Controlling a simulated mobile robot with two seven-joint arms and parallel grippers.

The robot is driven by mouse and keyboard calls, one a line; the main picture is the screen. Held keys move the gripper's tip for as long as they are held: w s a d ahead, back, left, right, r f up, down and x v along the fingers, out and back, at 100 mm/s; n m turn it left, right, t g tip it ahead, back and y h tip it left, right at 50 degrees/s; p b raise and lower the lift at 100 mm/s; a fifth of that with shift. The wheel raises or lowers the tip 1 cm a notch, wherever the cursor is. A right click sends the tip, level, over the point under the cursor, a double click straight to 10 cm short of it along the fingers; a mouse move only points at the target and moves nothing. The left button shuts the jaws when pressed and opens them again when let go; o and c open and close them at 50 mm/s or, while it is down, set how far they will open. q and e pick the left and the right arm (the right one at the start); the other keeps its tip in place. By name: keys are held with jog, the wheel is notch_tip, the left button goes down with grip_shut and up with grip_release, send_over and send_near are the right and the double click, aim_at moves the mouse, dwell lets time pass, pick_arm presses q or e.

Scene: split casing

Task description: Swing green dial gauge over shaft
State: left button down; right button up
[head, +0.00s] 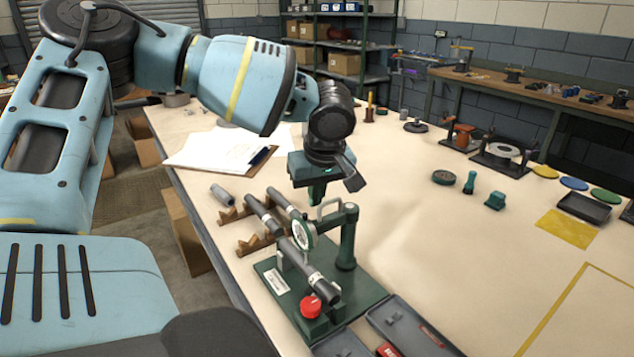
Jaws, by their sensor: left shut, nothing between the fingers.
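The green-rimmed dial gauge (303,235) with a pale face hangs on an arm from the green post (347,238) of a green fixture. The grey shaft (317,281) lies along the fixture base (361,293), tilted in the picture. The gauge overlaps the far part of the shaft in view; I cannot tell whether it touches it or stands directly above it. A pale handle (328,207) rises beside the gauge arm. My left gripper (317,196) points down just above the handle and gauge, shut and empty. My right gripper is out of view.
A red knob (311,306) sits at the fixture's near end. Grey rods (262,216) rest on wooden supports to its left. An open grey case (408,328) lies in front right. A clipboard (222,150) lies behind left.

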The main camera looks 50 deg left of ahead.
pick_arm(q)
jog(key=shift+s+d, duration=0.1)
jog(key=shift+d, duration=0.15)
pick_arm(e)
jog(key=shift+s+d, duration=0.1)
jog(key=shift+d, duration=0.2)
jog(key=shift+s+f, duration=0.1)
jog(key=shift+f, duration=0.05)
pick_arm(q)
jog(key=shift+a, duration=0.1)
